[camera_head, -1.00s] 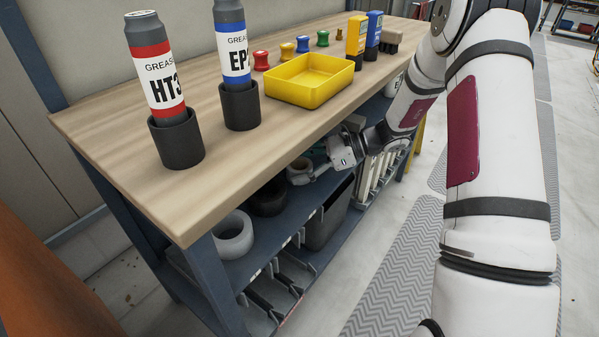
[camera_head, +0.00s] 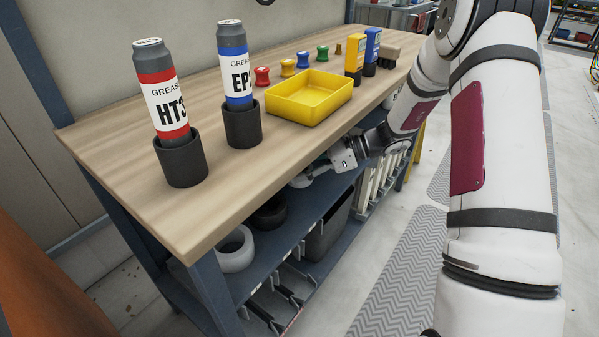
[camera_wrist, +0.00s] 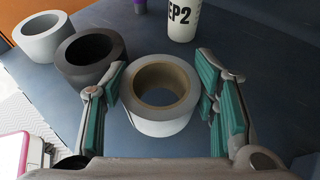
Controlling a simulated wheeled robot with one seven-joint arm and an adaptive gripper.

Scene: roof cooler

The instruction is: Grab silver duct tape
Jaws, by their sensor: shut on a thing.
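The silver duct tape (camera_wrist: 161,120), a grey roll with a brown cardboard core, sits between the two teal-padded fingers of my gripper (camera_wrist: 161,84) in the wrist view. The fingers press on its left and right sides. I cannot tell whether the tape is clear of the shelf.
A black roll (camera_wrist: 91,68) and a pale roll (camera_wrist: 45,43) stand left of the tape. An EP2 container (camera_wrist: 183,20) is behind it. The wooden tabletop (camera_head: 130,150) overhangs the shelf (camera_head: 262,258).

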